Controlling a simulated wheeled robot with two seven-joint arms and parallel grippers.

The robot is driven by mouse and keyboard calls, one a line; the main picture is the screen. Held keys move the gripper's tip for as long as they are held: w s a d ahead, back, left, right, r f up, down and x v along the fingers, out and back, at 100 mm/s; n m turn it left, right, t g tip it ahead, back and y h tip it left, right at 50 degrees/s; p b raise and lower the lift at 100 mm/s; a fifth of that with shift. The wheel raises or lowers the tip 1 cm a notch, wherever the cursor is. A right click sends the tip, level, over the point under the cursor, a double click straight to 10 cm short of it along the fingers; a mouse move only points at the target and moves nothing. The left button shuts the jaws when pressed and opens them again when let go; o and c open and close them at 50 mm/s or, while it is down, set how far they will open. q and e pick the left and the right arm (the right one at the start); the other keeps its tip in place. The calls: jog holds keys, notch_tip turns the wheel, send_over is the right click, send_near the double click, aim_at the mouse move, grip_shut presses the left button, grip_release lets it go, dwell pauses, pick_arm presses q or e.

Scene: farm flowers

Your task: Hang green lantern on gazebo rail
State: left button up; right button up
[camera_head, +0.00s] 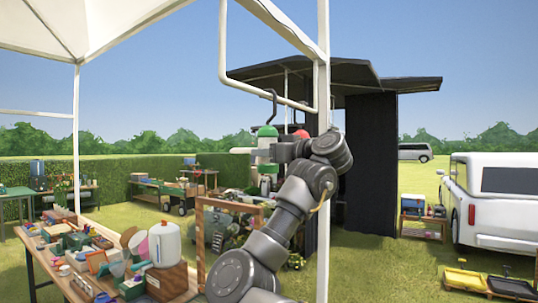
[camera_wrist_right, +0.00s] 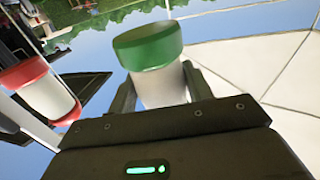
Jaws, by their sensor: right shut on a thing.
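The green lantern (camera_head: 268,132) has a green cap, a pale body and a dark hook on top. My right gripper (camera_head: 262,152) is shut on its body and holds it upright in the air. The wrist view shows the lantern's green cap (camera_wrist_right: 148,45) and pale body between the fingers (camera_wrist_right: 160,90). The white gazebo rail (camera_head: 245,92) passes at the height of the hook (camera_head: 272,108). The hook overlaps the rail in the picture; I cannot tell whether it rests on it. My left gripper is out of view.
A red-capped lantern (camera_wrist_right: 42,92) is close by; in the head view it is partly hidden behind my right gripper. A white gazebo post (camera_head: 323,80) stands right of the rail. A cluttered wooden table (camera_head: 50,270) is at lower left. Open grass lies beyond.

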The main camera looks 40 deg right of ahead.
jog(key=shift+f, duration=0.15)
dwell(0.4)
jog(key=o, duration=1)
jog(key=shift+o, duration=0.4)
jog(key=shift+o, duration=0.9)
